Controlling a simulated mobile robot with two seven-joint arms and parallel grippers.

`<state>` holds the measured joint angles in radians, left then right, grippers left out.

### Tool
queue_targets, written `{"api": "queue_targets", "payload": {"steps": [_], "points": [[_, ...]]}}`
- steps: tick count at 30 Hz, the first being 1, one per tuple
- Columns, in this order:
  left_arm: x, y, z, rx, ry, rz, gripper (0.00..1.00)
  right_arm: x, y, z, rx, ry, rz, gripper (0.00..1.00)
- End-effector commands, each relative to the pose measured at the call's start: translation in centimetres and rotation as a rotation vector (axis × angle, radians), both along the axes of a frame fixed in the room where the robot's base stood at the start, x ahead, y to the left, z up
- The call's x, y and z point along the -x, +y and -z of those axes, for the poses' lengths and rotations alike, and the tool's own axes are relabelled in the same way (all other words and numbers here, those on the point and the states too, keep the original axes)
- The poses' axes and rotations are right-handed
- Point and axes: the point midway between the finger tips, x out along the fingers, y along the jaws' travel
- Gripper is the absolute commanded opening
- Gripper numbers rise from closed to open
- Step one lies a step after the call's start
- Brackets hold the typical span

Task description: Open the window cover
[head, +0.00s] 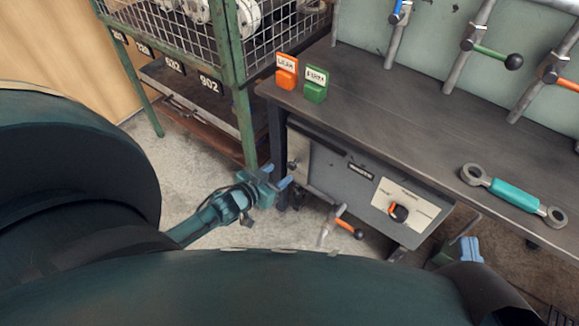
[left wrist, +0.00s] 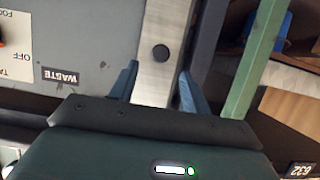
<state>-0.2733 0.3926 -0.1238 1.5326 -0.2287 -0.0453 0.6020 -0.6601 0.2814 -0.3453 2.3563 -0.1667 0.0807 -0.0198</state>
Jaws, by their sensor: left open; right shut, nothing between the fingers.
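A grey cabinet (head: 340,180) with a dial hangs under the workbench; I cannot clearly make out which part is the window cover. My left gripper (head: 284,178) is open near the cabinet's left end, by the green rack leg. In the left wrist view, its two blue fingers (left wrist: 160,85) stand apart, with a bare metal strip (left wrist: 165,25) showing between and beyond them. A dark round knob or bolt (left wrist: 160,53) sits on that strip. I cannot tell whether the fingers touch it. My right gripper (head: 466,248) is shut and empty at the lower right, below the bench edge.
An orange-black dial (head: 398,212) is on the cabinet, and an orange-handled valve lever (head: 347,226) is below it. A green wire rack (head: 235,80) stands close left.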

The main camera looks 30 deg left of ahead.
Motion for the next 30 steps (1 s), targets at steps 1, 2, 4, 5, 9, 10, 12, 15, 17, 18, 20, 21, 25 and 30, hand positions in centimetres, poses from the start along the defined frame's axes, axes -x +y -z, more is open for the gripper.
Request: {"api": "queue_targets", "payload": {"steps": [1, 2, 4, 5, 9, 10, 12, 15, 17, 18, 20, 21, 25, 30], "points": [[-1.2, 0.0, 0.8, -0.002, -0.003, 0.000, 0.48, -0.1, 0.1, 0.4, -0.011, -0.004, -0.004, 0.00], [-1.7, -0.1, 1.0, -0.002, -0.003, 0.001, 0.48, -0.1, 0.1, 0.4, -0.019, -0.004, -0.007, 0.00], [-2.9, -0.2, 1.5, -0.002, -0.001, 0.000, 0.48, -0.1, 0.2, 0.4, -0.036, -0.004, -0.012, 0.00], [-3.3, -0.2, 1.6, -0.002, -0.002, 0.000, 0.48, -0.2, 0.2, 0.4, -0.041, -0.003, -0.014, 0.00], [-4.8, -0.3, 2.2, -0.002, -0.001, 0.001, 0.48, -0.2, 0.4, 0.3, -0.065, -0.003, -0.022, 0.00], [-5.1, -0.4, 2.3, -0.003, 0.000, 0.001, 0.48, -0.2, 0.4, 0.3, -0.069, -0.004, -0.023, 0.00], [-5.4, -0.4, 2.4, -0.002, 0.000, 0.001, 0.48, -0.2, 0.5, 0.1, -0.075, -0.006, -0.026, 0.00], [-5.7, -0.4, 2.4, -0.002, 0.000, 0.000, 0.48, -0.2, 0.5, -0.1, -0.080, -0.008, -0.027, 0.00], [-5.7, -0.4, 2.4, -0.002, 0.001, 0.000, 0.48, -0.3, 0.5, -0.1, -0.080, -0.007, -0.027, 0.00], [-5.7, -0.4, 2.4, -0.001, 0.001, -0.001, 0.48, -0.3, 0.5, -0.1, -0.081, -0.007, -0.027, 0.00], [-5.7, -0.4, 2.3, -0.001, 0.001, -0.001, 0.48, -0.3, 0.5, -0.1, -0.080, -0.006, -0.027, 0.00], [-5.7, -0.4, 2.3, -0.001, 0.001, -0.001, 0.48, -0.3, 0.5, -0.1, -0.080, -0.006, -0.027, 0.00], [-5.6, -0.4, 2.4, -0.001, 0.001, 0.000, 0.39, -0.3, 0.5, -0.1, -0.080, -0.005, -0.027, 0.00], [-5.6, -0.4, 2.3, -0.001, 0.001, 0.000, 0.25, -0.3, 0.5, -0.1, -0.079, -0.005, -0.028, 0.00]]}}
